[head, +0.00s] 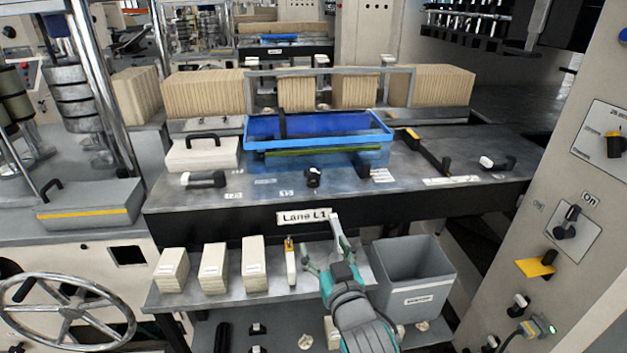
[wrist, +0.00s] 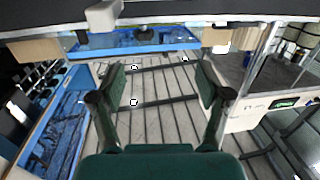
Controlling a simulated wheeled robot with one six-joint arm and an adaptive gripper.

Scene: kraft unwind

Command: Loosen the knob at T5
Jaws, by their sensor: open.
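My gripper (head: 324,243) is open and empty, in front of the bench's front face, below the "Lane L1" sign. In the wrist view its two fingers (wrist: 160,88) stand apart with nothing between them.
A blue tray (head: 318,128) stands on the bench (head: 260,205). A tall panel with switches (head: 595,190) closes the right. A handwheel (head: 68,310) is at lower left.

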